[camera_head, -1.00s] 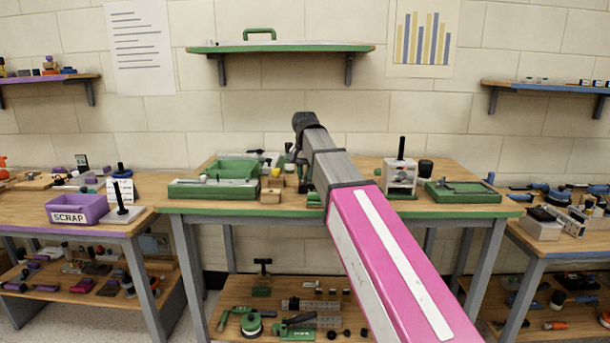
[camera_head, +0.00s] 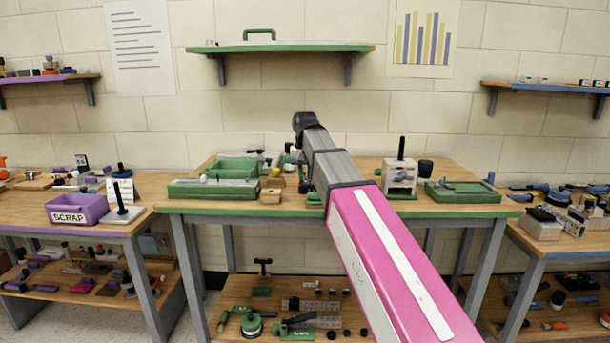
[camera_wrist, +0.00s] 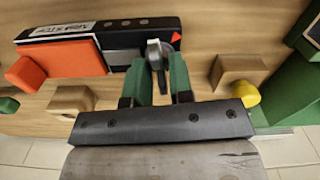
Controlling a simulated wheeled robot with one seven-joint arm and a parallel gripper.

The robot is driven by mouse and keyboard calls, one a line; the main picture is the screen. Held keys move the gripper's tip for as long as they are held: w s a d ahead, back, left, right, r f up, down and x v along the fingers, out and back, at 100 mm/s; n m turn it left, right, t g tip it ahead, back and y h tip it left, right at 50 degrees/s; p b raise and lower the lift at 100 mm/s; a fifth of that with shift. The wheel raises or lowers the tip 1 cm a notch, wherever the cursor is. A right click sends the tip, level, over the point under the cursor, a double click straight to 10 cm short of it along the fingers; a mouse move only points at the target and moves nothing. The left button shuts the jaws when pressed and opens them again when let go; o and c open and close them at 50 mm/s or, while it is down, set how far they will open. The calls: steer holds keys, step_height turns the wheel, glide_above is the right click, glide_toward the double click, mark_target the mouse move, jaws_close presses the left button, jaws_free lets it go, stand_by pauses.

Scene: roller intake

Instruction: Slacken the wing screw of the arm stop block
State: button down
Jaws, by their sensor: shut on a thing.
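The arm stop block is the dark block (camera_wrist: 126,35) with a white label and a red arrow mark, lying on the bench top at the top of the wrist view. An orange piece (camera_wrist: 64,58) lies against its near side. The grey wing screw (camera_wrist: 155,50) sits at the block's near right part, its head between the green fingers of my gripper (camera_wrist: 163,75). My gripper is shut on the wing screw, one finger on each side of it. In the head view my arm hides the block and screw.
Wooden blocks stand to the left (camera_wrist: 72,100) and right (camera_wrist: 238,68) of my gripper. A yellow knob (camera_wrist: 246,93) and a green part (camera_wrist: 290,92) are close on the right. In the head view a green tray (camera_head: 214,188) stands left of my arm.

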steer(key=shift+n, duration=1)
steer(key=shift+n, duration=2.6)
steer(key=c, duration=1.2)
jaws_free()
steer(key=shift+o, duration=0.2)
